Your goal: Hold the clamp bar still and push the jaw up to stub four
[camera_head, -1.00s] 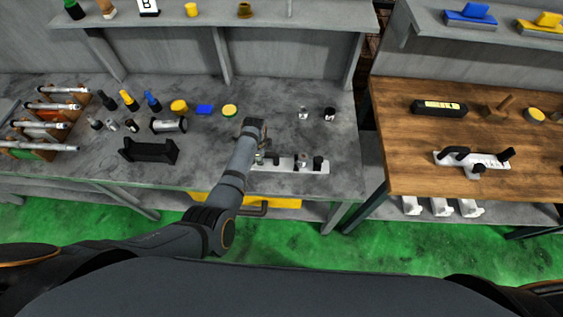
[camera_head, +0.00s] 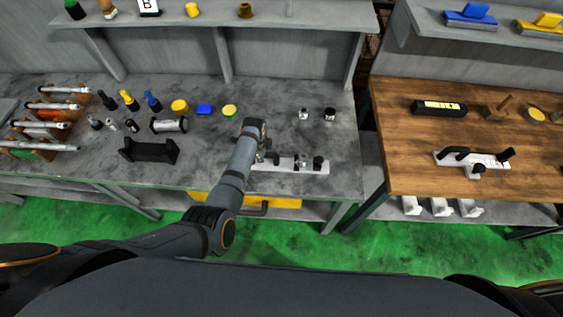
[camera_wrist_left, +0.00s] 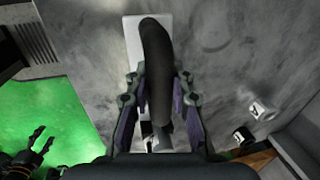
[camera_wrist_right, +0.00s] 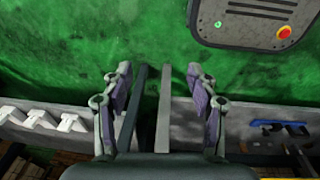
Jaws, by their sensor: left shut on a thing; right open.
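The white clamp bar (camera_head: 290,166) lies flat near the front edge of the grey bench. Black parts (camera_head: 318,163) stand on its right half; I cannot tell which is the jaw, and stub numbers are too small to read. My left gripper is over the bar's left end, mostly hidden by my wrist in the head view. In the left wrist view, the left gripper (camera_wrist_left: 158,108) is shut around a black curved handle (camera_wrist_left: 157,55) above the white bar (camera_wrist_left: 132,40). My right gripper (camera_wrist_right: 158,82) is open and empty over the green floor, away from the bar.
Two small cylinders (camera_head: 303,113) (camera_head: 329,114) stand behind the bar. A black cradle (camera_head: 148,150), bottles and a rack are to the left. A wooden bench (camera_head: 400,150) at right holds a similar white bar with a black handle (camera_head: 470,160). Bench around the bar is mostly clear.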

